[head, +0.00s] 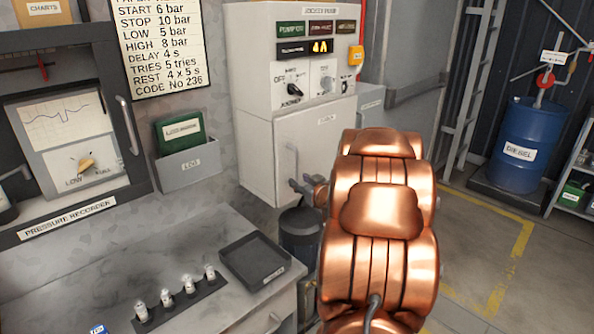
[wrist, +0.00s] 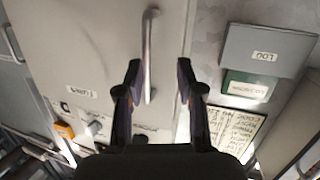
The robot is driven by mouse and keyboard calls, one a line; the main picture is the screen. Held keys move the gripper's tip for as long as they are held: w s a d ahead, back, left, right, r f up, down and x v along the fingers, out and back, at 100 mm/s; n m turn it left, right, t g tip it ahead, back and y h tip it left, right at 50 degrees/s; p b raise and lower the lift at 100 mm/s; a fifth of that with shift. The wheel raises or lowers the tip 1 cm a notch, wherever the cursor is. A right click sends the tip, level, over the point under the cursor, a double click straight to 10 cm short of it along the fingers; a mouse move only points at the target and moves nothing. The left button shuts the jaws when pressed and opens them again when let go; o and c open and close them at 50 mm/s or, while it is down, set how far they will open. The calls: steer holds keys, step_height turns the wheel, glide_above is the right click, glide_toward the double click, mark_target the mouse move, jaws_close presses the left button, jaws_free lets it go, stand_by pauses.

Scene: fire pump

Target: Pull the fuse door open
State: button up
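The fuse door (head: 318,140) is the pale lower door of the grey control cabinet, and it looks shut. Its upright bar handle (head: 291,160) is on the door's left side. My gripper (head: 303,187) is close to the handle's lower end, partly hidden by my copper arm. In the wrist view, which is upside down, the fuse door (wrist: 80,50) fills the left half. The handle (wrist: 149,55) stands between the two dark fingers of my gripper (wrist: 158,68). The fingers are spread apart, with gaps on both sides of the handle.
The cabinet's upper panel (head: 303,65) has knobs and lamps. A grey log holder (head: 188,167) hangs on the wall to the left. A bench with a black tray (head: 254,262) and several small bulbs stands below. A dark cylinder (head: 300,236) is under my gripper.

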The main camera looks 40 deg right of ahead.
mark_target(297, 168)
steer(key=shift+w+d+r+t+y+p, duration=0.15)
steer(key=shift+w+d+t+p, duration=0.15)
steer(key=shift+w+d+t, duration=0.45)
steer(key=shift+w+d+r+t+y+p, duration=0.1)
steer(key=shift+w+d+r+p, duration=0.25)
steer(key=shift+w, duration=0.8)
steer(key=shift+w+d+t+y+p, duration=0.2)
steer(key=shift+w+d+t, duration=0.25)
steer(key=shift+w+d, duration=0.4)
steer(key=shift+w+a, duration=0.1)
jaws_close()
